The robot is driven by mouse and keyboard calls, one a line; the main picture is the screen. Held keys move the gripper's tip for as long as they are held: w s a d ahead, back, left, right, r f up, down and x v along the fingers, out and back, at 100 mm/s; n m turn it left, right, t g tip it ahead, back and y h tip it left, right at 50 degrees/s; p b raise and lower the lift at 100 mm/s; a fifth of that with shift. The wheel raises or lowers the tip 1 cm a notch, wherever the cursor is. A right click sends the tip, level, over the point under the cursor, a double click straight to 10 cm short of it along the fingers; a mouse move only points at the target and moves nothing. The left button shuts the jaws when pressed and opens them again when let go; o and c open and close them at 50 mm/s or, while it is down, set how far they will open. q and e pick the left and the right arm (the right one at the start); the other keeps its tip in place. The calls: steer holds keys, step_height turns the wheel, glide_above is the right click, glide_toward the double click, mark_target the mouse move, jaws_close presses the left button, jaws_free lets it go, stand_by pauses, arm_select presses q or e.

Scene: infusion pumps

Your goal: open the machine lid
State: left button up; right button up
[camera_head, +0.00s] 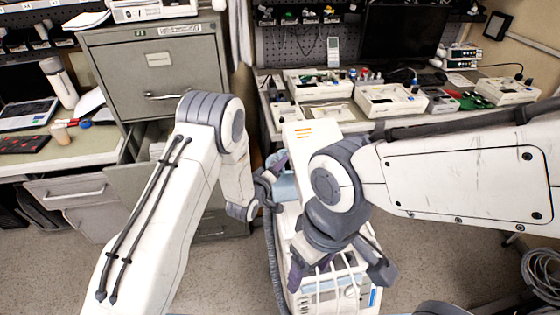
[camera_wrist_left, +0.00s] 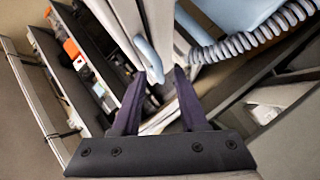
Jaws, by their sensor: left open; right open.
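The machine (camera_head: 362,292) is a white cart-like unit with light blue parts at the centre bottom of the head view. A white panel with an orange label (camera_head: 312,134) stands behind my arms; I cannot tell if it is the lid. My left gripper (camera_head: 272,182) is open beside the machine's light blue part (camera_head: 283,188). In the left wrist view, a slim light blue handle (camera_wrist_left: 148,56) reaches between the open fingertips (camera_wrist_left: 155,80); contact is unclear. My right gripper (camera_head: 335,272) is open above the machine's front. My arms hide much of the machine.
A grey filing cabinet (camera_head: 155,75) stands at left, with a drawer pulled out. A bench at the back holds several white devices (camera_head: 390,100). A grey coiled hose (camera_wrist_left: 255,38) hangs near the left gripper. Floor at the lower left (camera_head: 50,265) is clear.

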arm_select(q)
steer(key=shift+w+d+f, duration=0.15)
steer(key=shift+w+d, duration=0.1)
steer(key=shift+w, duration=0.35)
jaws_close()
stand_by(1.1)
